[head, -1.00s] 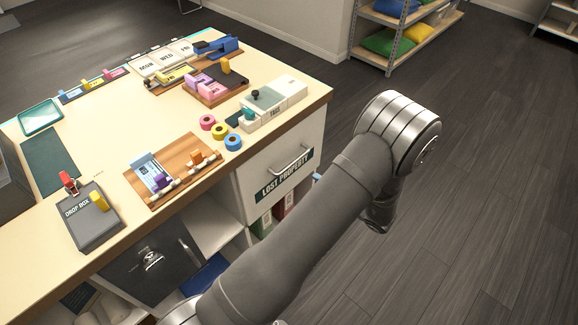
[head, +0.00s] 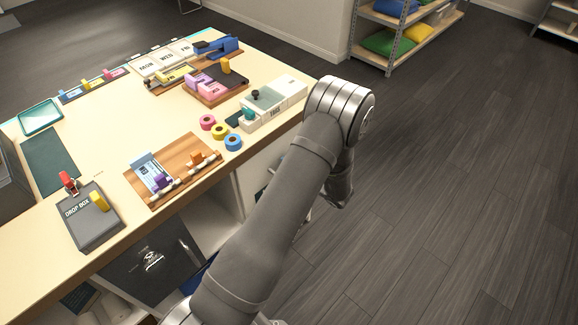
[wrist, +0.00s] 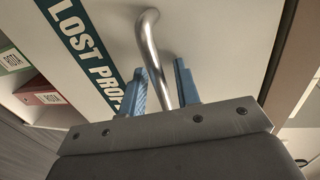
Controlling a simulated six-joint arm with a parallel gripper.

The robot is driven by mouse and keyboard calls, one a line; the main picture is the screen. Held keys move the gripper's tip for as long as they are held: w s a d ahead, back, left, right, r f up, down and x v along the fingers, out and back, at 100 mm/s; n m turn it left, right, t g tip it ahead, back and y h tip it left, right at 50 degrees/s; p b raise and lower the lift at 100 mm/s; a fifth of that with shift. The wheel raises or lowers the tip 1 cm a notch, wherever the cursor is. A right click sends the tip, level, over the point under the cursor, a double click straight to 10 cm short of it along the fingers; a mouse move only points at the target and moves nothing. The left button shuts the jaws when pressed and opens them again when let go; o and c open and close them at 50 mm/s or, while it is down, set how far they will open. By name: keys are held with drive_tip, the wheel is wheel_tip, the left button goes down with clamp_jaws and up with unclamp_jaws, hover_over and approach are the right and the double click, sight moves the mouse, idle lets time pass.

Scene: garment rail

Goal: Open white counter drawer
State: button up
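The white counter drawer (wrist: 205,32) fills much of the wrist view, with a dark green "LOST PROPERTY" label (wrist: 88,45) on its front. Its curved metal bar handle (wrist: 150,50) passes between the two blue fingers of my gripper (wrist: 160,88). The fingers stand apart on either side of the bar, with a visible gap, and do not look closed on it. The drawer looks shut. In the head view my arm hides the drawer front, the handle and my gripper.
The counter top (head: 85,130) above carries a drop box (head: 92,218), tape rolls (head: 220,131), a wooden tray (head: 172,170) and a white box (head: 275,103). Red and green binders (wrist: 48,97) sit in a shelf beside the drawer. The floor (head: 460,190) at right is clear.

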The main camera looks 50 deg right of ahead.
clamp_jaws()
drive_tip(key=f+v, duration=0.3)
drive_tip(key=v, duration=1.1)
drive_tip(key=s+f+v, duration=0.1)
drive_tip(key=f+v, duration=0.2)
drive_tip(key=v, duration=1.1)
drive_tip(key=shift+s, duration=0.45)
drive_tip(key=shift+r, duration=0.1)
unclamp_jaws()
